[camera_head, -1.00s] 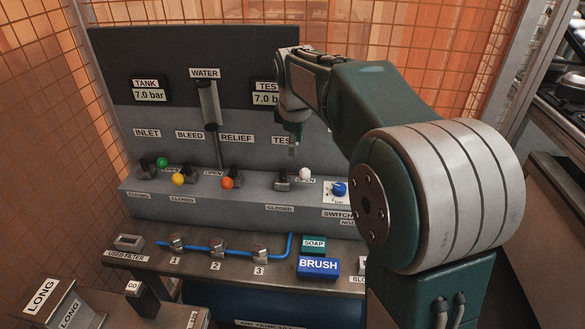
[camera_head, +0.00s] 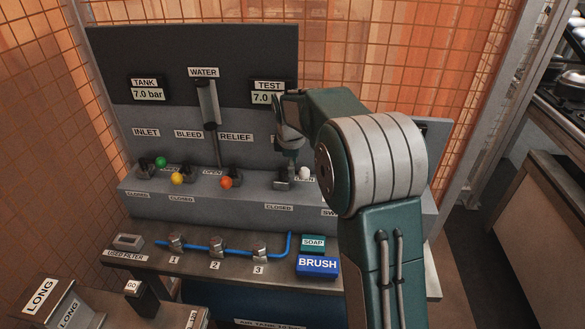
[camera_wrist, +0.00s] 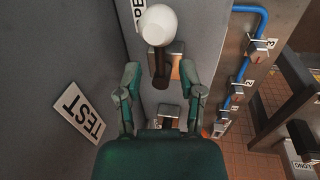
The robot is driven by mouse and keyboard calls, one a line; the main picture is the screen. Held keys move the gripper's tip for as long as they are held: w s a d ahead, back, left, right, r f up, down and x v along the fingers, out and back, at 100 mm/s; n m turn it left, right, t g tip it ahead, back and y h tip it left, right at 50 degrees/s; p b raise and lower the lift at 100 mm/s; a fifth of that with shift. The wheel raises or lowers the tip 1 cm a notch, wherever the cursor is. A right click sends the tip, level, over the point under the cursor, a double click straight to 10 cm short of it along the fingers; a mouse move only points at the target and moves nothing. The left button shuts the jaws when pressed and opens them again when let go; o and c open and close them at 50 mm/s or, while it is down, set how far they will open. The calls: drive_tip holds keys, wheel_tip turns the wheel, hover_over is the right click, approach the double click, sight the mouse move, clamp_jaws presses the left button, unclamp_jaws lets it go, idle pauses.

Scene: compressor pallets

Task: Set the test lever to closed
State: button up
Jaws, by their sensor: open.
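The test lever has a white ball knob (camera_head: 304,173) and a dark arm on a metal base (camera_head: 282,180) on the grey bench ledge. Its knob points right, beside the partly hidden OPEN label; the CLOSED label (camera_head: 279,207) is on the ledge front below. In the wrist view the white knob (camera_wrist: 158,25) is beyond the fingertips, and the dark lever arm (camera_wrist: 161,78) lies between the fingers. My gripper (camera_head: 291,160) points down above the lever base; its open fingers (camera_wrist: 160,88) stand on either side of the lever arm, and I cannot tell any contact.
Left along the ledge stand levers with orange (camera_head: 226,183), yellow (camera_head: 177,179) and green (camera_head: 162,162) knobs. The back panel carries the TEST display (camera_head: 268,97), partly behind my arm. In front are a blue pipe with valves, a SOAP block (camera_head: 313,243) and a BRUSH block (camera_head: 318,265).

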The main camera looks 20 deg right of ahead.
drive_tip(key=shift+w+f, duration=0.15)
drive_tip(key=shift+f, duration=0.65)
clamp_jaws()
